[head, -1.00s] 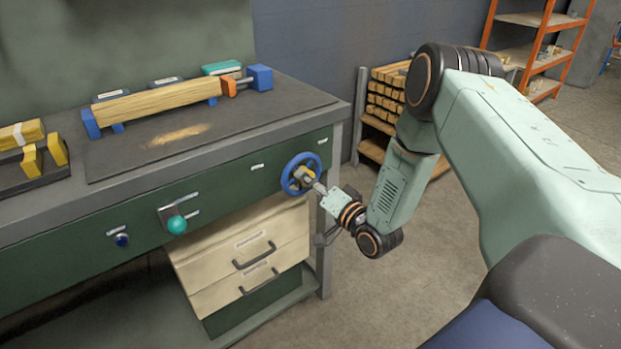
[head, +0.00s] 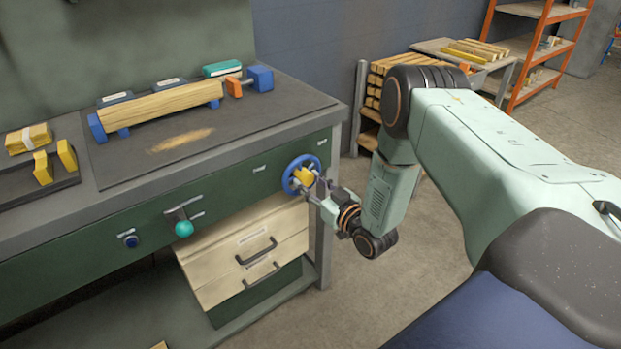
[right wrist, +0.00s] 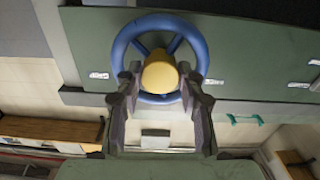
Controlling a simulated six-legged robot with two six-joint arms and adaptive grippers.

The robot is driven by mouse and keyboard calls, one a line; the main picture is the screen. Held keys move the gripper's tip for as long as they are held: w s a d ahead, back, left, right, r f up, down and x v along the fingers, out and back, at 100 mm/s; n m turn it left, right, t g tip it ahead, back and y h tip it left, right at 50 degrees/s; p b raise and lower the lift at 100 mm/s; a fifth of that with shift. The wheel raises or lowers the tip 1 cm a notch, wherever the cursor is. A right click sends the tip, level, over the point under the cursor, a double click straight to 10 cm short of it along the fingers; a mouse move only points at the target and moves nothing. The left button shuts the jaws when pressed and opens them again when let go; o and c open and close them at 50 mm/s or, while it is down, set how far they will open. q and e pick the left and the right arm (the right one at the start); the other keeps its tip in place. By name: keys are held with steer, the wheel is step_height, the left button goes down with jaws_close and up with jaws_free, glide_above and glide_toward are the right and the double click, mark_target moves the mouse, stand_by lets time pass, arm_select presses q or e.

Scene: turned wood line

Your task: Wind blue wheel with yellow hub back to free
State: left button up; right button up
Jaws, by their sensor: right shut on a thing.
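The blue wheel (head: 289,184) with its yellow hub (head: 303,176) is mounted on the green front of the workbench, near its right corner. My right gripper (head: 313,183) reaches it from the front right. In the right wrist view, the blue rim (right wrist: 120,45) and spokes show behind the yellow hub (right wrist: 159,73). My right gripper's two fingers (right wrist: 160,82) stand on either side of the hub and are shut on it. Small pale labels (head: 259,169) sit on the bench front beside the wheel; their text is unreadable. My left gripper is out of view.
A lever with a teal knob (head: 183,228) and a blue knob (head: 131,241) stick out of the bench front to the left. Cream drawers (head: 225,262) with dark handles sit below. A wooden beam (head: 160,104) lies on the benchtop. Open floor lies to the right.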

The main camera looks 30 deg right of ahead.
steer(key=n+p, duration=0.3)
steer(key=n, duration=0.3)
steer(key=shift+r+n, duration=0.15)
steer(key=shift+n, duration=0.15)
steer(key=n+p, duration=0.2)
steer(key=n, duration=0.3)
steer(key=shift+n+p, duration=0.4)
steer(key=o, duration=1.2)
steer(key=shift+c, duration=0.2)
steer(key=s+d, duration=0.1)
steer(key=s, duration=1.1)
